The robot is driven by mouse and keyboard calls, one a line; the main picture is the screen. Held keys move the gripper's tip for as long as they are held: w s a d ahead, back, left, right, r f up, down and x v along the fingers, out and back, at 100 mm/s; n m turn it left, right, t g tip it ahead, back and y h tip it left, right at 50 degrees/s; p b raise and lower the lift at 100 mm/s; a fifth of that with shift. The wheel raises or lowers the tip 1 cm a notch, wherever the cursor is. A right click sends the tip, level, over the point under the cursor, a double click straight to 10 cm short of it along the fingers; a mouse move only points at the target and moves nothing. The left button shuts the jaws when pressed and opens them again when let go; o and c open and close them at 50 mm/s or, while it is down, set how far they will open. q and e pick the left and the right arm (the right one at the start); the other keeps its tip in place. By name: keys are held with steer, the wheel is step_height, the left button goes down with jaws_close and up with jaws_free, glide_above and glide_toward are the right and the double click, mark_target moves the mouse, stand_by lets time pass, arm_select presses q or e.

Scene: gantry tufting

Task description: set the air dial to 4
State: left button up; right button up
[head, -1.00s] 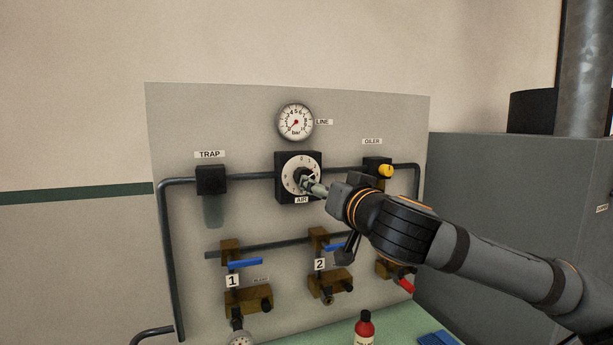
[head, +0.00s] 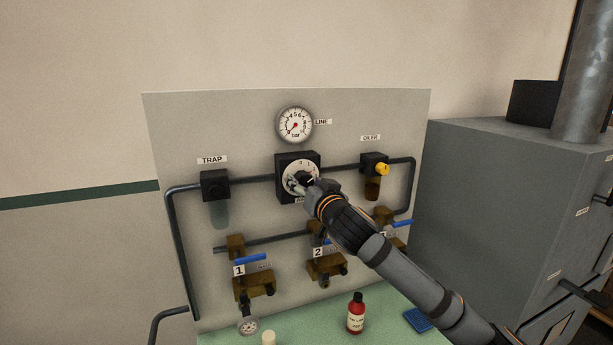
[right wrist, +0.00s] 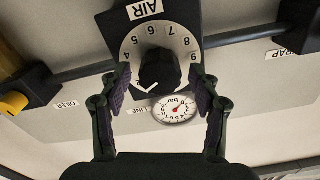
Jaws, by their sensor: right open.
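The air dial (head: 288,181) is a white numbered face on a black box on the panel. It also shows in the right wrist view (right wrist: 150,33), turned over, with numbers 4 to 9 readable. My right gripper (right wrist: 160,82) is open, one finger on each side of the knob, with gaps visible. In the head view the right gripper (head: 303,187) covers part of the dial. My left gripper is out of view.
The line gauge (head: 295,125) is above the dial. The trap (head: 215,187) is left, the oiler (head: 374,165) right. Valves with blue handles (head: 250,259) sit below. A red bottle (head: 356,314) stands on the green bench (head: 310,330). A grey cabinet (head: 500,200) is at right.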

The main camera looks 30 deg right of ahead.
steer(key=shift+c, duration=0.4)
steer(key=c, duration=1.1)
steer(key=shift+f+m+b, duration=0.15)
steer(key=shift+m+b, duration=0.25)
steer(key=shift+b, duration=0.4)
steer(key=m+b, duration=0.7)
steer(key=b, duration=0.2)
steer(key=shift+f+m, duration=0.1)
steer(key=shift+m, duration=0.2)
steer(key=shift+m+b, duration=1.6)
steer(key=shift+b, duration=0.25)
steer(key=shift+r, duration=0.2)
steer(key=o, duration=1.2)
